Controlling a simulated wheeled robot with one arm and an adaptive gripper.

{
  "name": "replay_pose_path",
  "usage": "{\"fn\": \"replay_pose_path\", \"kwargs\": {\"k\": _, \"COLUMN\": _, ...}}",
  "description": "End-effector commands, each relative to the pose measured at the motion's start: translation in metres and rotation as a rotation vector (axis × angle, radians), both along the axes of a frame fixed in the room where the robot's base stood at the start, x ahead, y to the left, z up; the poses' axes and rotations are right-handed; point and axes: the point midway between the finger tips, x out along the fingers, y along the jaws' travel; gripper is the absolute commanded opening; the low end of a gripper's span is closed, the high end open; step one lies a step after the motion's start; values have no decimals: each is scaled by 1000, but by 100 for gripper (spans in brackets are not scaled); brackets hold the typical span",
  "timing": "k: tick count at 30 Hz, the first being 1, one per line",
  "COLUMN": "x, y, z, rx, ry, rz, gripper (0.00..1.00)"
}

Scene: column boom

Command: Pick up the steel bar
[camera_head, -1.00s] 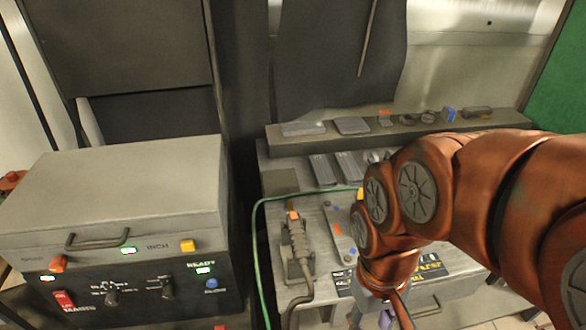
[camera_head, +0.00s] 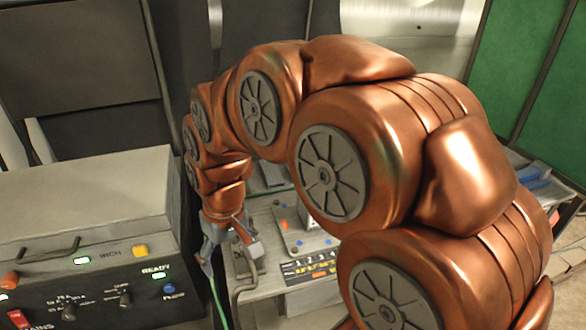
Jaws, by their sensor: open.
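My gripper (camera_head: 231,252) is open and points down at the left end of the worktable (camera_head: 268,212), close to the control cabinet. It overlaps the corded tool, a torch-like handle, in this view, and I cannot tell whether it touches it. I cannot make out a steel bar for certain. My copper-coloured arm covers most of the table top and the shelf behind it, where flat grey metal pieces showed earlier.
A control cabinet (camera_head: 95,215) with a grey lid, lit labels and knobs stands at the left. A green cable (camera_head: 218,304) hangs beside the gripper. A marked plate (camera_head: 297,225) with coloured dots and a numbered strip (camera_head: 312,265) lie right of the gripper.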

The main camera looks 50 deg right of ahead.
Motion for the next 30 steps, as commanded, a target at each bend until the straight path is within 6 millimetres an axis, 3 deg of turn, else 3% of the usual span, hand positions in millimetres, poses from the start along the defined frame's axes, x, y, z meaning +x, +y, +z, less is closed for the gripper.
{"fn": "replay_pose_path", "kwargs": {"k": 3, "x": 45, "y": -29, "z": 0, "rx": 10, "ry": -60, "rz": -40, "gripper": 88}}
{"fn": "replay_pose_path", "kwargs": {"k": 8, "x": 97, "y": -78, "z": -3, "rx": 5, "ry": -143, "rz": -98, "gripper": 88}}
{"fn": "replay_pose_path", "kwargs": {"k": 16, "x": 167, "y": -194, "z": -14, "rx": -35, "ry": -289, "rz": -225, "gripper": 88}}
{"fn": "replay_pose_path", "kwargs": {"k": 21, "x": 188, "y": -282, "z": -27, "rx": -85, "ry": -367, "rz": -317, "gripper": 88}}
{"fn": "replay_pose_path", "kwargs": {"k": 24, "x": 191, "y": -328, "z": -36, "rx": -116, "ry": -399, "rz": -363, "gripper": 88}}
{"fn": "replay_pose_path", "kwargs": {"k": 27, "x": 190, "y": -367, "z": -43, "rx": -147, "ry": -426, "rz": -402, "gripper": 88}}
{"fn": "replay_pose_path", "kwargs": {"k": 30, "x": 188, "y": -392, "z": -47, "rx": -169, "ry": -443, "rz": -426, "gripper": 88}}
